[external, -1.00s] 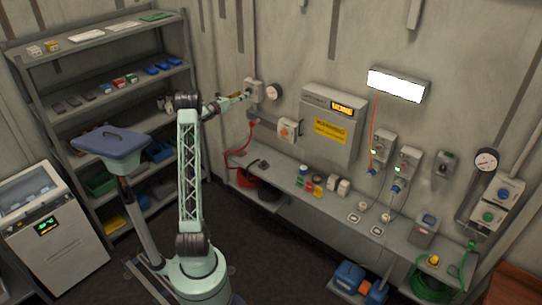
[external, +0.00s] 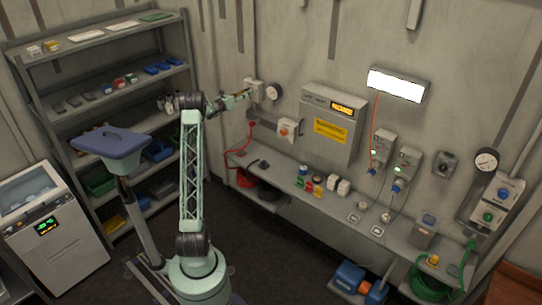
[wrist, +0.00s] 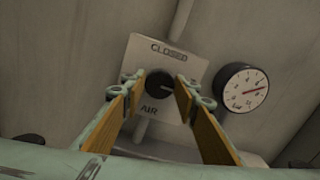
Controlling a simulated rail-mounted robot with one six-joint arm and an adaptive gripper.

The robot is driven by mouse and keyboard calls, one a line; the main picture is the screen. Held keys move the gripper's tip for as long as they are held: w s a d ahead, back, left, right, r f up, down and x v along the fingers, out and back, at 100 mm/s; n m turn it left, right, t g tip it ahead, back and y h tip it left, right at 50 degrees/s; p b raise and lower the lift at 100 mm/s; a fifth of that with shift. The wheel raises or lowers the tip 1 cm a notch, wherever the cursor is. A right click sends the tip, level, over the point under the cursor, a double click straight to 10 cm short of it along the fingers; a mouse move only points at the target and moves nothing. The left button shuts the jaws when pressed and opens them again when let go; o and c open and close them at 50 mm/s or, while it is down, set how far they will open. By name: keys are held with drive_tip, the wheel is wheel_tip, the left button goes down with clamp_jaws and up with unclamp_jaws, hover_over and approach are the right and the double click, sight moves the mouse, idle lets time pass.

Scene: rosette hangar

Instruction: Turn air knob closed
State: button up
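The air knob (wrist: 161,82) is a dark round knob on a pale square plate (wrist: 190,62) marked CLOSED at the top and AIR at the lower left. A small pale mark on the knob points to the right, not up at CLOSED. My gripper (wrist: 160,88) faces the plate, with one orange-padded finger at each side of the knob. The fingers are apart by about the knob's width; contact with the knob cannot be made out. In the external view my gripper (external: 243,95) is at the wall box (external: 254,89), and the knob itself is hard to see there.
A round pressure gauge (wrist: 243,88) is just right of the plate. In the external view a grey cabinet (external: 330,124) with a yellow warning label and a switch box (external: 287,129) stand further right. A shelf rack (external: 112,70) is left of my arm.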

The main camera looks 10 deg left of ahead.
drive_tip(key=shift+c, duration=1)
drive_tip(key=shift+f+n+b, duration=0.1)
drive_tip(key=shift+n+b, duration=0.4)
drive_tip(key=shift+w+a+f+n, duration=0.1)
drive_tip(key=shift+n, duration=4.15)
drive_tip(key=shift+a+n, duration=0.1)
drive_tip(key=shift+n, duration=4.15)
drive_tip(key=o, duration=0.8)
